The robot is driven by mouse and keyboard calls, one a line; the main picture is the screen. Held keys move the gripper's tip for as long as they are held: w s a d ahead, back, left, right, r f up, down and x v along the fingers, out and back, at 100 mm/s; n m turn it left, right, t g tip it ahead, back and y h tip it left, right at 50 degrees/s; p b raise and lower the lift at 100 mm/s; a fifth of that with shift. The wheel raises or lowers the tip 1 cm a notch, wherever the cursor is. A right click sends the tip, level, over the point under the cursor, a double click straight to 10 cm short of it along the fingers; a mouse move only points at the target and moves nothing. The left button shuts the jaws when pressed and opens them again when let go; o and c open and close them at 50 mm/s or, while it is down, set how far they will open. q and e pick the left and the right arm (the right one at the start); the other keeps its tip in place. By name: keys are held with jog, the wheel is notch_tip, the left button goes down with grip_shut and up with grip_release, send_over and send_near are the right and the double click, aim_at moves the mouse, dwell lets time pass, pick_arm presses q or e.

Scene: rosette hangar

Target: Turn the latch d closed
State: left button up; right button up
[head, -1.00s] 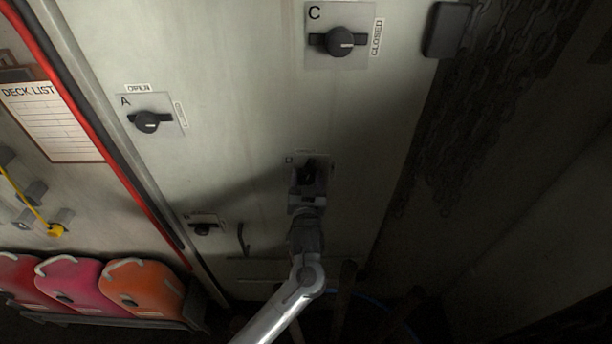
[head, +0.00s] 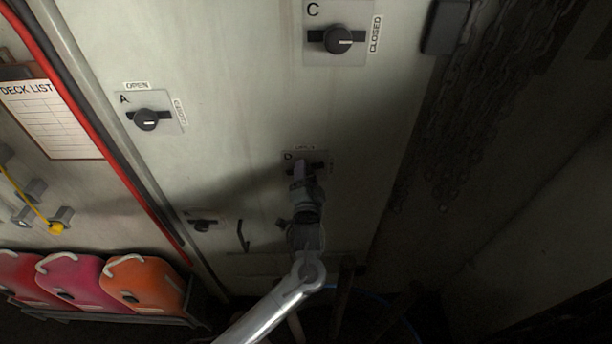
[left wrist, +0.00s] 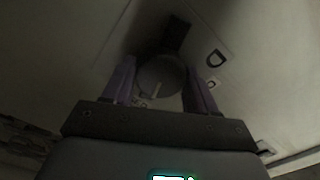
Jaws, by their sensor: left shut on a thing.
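Latch d (head: 319,167) is a dark round knob with a dark bar, on a grey plate marked D on the pale wall panel. My left gripper (head: 303,172) reaches it from below and is shut on the knob, covering most of it in the head view. In the left wrist view the knob (left wrist: 160,76) sits between the two purplish fingers, with a short pale mark on its face toward the palm. The dark bar shows beyond the knob, and the letter D lies to its right. Small labels above and right of the plate are unreadable. My right gripper is not in view.
Latch C (head: 338,40), beside a CLOSED label, is above. Latch A (head: 146,119), with an OPEN label above it, is at upper left. Another dark latch (head: 202,226) is at lower left. Orange and pink boards (head: 142,284) stand at bottom left; chains (head: 465,110) hang right.

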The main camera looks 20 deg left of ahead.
pick_arm(q)
jog(key=shift+m, duration=1.9)
jog(key=o, duration=1)
jog(key=shift+d, duration=0.1)
jog(key=shift+f, duration=0.1)
jog(key=b+v, duration=0.2)
jog(key=v, duration=0.8)
jog(key=shift+s+d+b, duration=0.15)
jog(key=shift+s+b, duration=0.15)
jog(key=shift+s, duration=0.1)
